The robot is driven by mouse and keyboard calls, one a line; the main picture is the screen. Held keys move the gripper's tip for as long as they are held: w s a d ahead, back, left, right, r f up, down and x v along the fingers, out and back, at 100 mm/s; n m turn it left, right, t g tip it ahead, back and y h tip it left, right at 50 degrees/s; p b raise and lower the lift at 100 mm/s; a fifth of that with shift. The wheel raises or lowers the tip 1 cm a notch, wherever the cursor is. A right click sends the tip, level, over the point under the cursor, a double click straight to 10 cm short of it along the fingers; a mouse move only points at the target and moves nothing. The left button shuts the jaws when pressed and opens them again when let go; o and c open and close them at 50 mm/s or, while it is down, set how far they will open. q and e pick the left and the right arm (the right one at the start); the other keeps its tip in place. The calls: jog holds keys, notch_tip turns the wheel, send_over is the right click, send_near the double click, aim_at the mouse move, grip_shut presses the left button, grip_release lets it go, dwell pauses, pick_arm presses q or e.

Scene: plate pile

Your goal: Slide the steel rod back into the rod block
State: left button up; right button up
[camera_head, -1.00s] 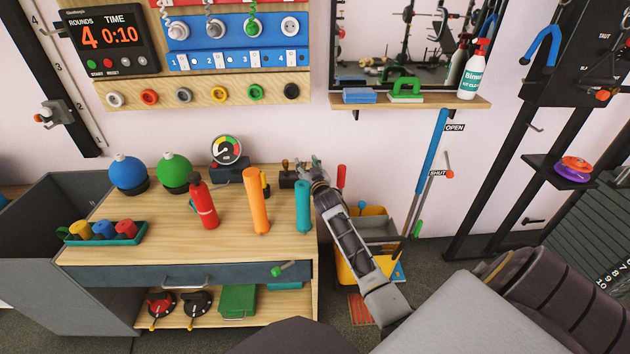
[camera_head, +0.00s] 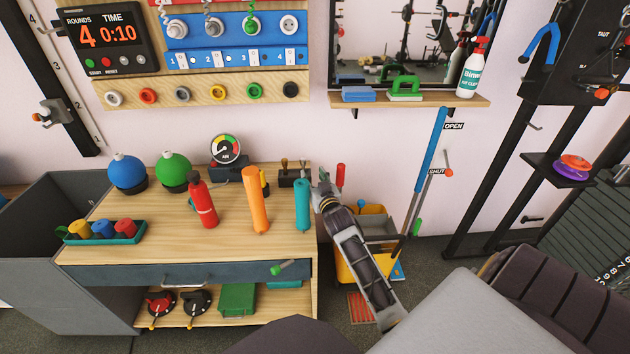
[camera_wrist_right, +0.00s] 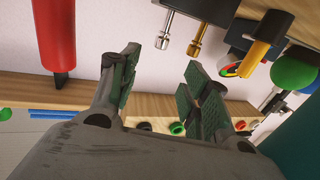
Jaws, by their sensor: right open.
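The rod block (camera_head: 291,181) is a small dark block at the back right of the wooden table. Two short rods stand upright from it. In the right wrist view, which is upside down, a silver steel rod (camera_wrist_right: 167,27) and a brass rod (camera_wrist_right: 199,37) point downward from the block (camera_wrist_right: 208,7). How deep the steel rod sits cannot be seen. My right gripper (camera_head: 319,172) is just right of the block, apart from it. In the wrist view its fingers (camera_wrist_right: 158,82) are spread and empty. My left gripper is not in view.
A teal cylinder (camera_head: 303,205) and an orange cylinder (camera_head: 255,200) stand in front of the block. A gauge (camera_head: 226,150) is to its left. A red handle (camera_head: 341,175) is close beside my right gripper. A yellow bucket (camera_head: 350,267) stands right of the table.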

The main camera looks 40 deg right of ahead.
jog(key=shift+s+a, duration=0.15)
jog(key=shift+s, duration=0.4)
jog(key=shift+s, duration=0.15)
dwell(0.8)
